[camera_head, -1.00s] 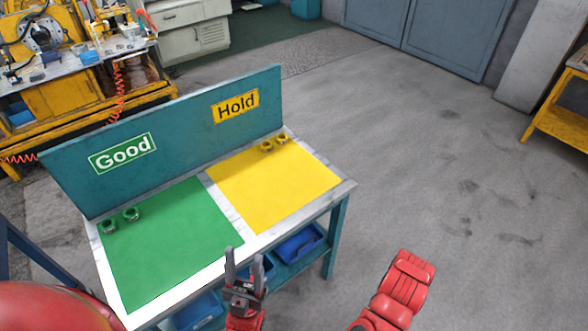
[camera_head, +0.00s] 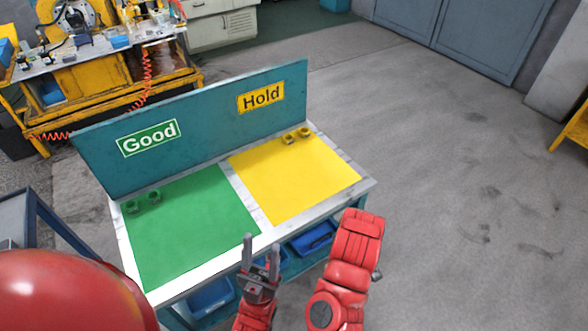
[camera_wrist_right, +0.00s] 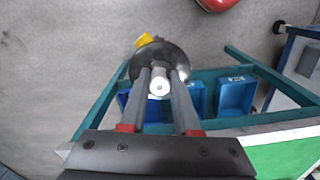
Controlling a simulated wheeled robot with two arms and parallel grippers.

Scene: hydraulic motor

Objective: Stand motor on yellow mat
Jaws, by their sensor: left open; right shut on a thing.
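The yellow mat (camera_head: 295,178) lies flat on the right half of the bench top, below the "Hold" sign. Its middle is bare. My left gripper (camera_head: 261,243) is open and empty in front of the bench's near edge. My right arm shows in the head view just right of it, but its jaws are hidden there. In the right wrist view my right gripper (camera_wrist_right: 160,76) is shut on the motor (camera_wrist_right: 172,57), a dark round body with a pale shaft end between the fingers and a bit of yellow behind. The motor is off the mat, out in front of the bench.
A green mat (camera_head: 190,225) covers the bench's left half. Small green fittings (camera_head: 142,202) and yellow fittings (camera_head: 296,136) sit at the mats' back edges. A teal back panel (camera_head: 205,130) closes the far side. Blue bins (camera_head: 313,238) stand on the shelf below.

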